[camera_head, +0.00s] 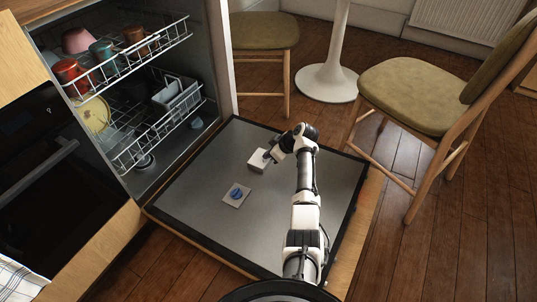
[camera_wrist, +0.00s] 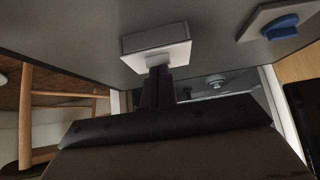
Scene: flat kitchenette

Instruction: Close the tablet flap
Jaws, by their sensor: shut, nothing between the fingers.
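The dishwasher door (camera_head: 205,170) lies folded down, its grey inner face up. A white boxy piece (camera_head: 257,161), apparently the tablet flap or its compartment, stands out from the door's inner face. In the wrist view the white piece (camera_wrist: 155,45) is at the top centre. My gripper (camera_head: 268,156) is at the right side of this piece in the head view. In the wrist view my gripper (camera_wrist: 158,72) is shut, with its fingertips at the white piece's edge; I cannot tell whether they touch. The flap's hinge and inside cannot be made out.
A light square plate with a blue round part (camera_head: 236,194) is set in the door nearby. The upper rack (camera_head: 130,60) and lower rack (camera_head: 155,125) hold dishes inside the dishwasher. Chairs (camera_head: 425,95) and a white table pedestal (camera_head: 332,75) stand beyond the door.

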